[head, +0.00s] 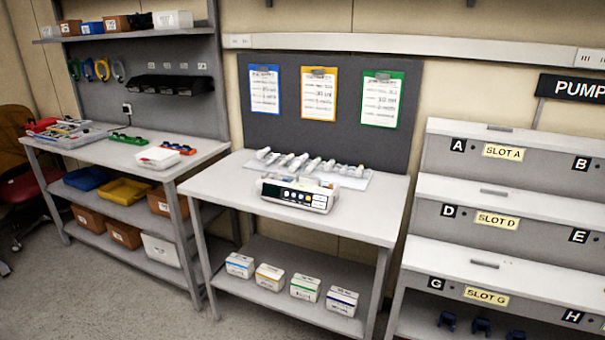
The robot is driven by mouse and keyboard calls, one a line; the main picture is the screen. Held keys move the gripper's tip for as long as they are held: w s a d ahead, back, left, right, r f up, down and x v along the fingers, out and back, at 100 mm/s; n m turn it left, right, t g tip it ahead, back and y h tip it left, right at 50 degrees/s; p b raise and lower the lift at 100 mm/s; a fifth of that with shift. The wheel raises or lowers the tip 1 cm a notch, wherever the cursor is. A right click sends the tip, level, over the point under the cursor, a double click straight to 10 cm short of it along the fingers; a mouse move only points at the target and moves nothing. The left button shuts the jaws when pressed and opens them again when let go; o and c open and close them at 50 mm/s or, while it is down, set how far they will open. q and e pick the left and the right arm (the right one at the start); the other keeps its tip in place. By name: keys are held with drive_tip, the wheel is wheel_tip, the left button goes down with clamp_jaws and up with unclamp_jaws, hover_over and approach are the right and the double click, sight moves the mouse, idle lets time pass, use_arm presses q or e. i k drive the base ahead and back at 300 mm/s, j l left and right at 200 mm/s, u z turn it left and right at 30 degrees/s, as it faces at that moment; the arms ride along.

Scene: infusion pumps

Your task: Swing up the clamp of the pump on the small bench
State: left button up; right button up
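A white infusion pump (297,194) with a dark front panel and round buttons sits on the small bench (220,185), near the middle of its top. Its clamp cannot be made out at this distance. Several white syringe-like items on a pale mat (355,181) lie just behind the pump. Neither of my grippers is in the head view.
A longer workbench (215,147) with trays and tools stands at the left, by a chair (20,175). A stepped rack with a Slot A label (503,152) stands at the right. Several small boxes sit on the small bench's lower shelf (245,291). Floor in front is clear.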

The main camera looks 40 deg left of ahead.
sight(323, 198)
drive_tip(key=j+z, duration=0.4)
drive_tip(key=j, duration=0.5)
drive_tip(key=j+z, duration=0.1)
drive_tip(key=j, duration=0.8)
drive_tip(key=k+j+z, duration=0.1)
drive_tip(key=j, duration=0.8)
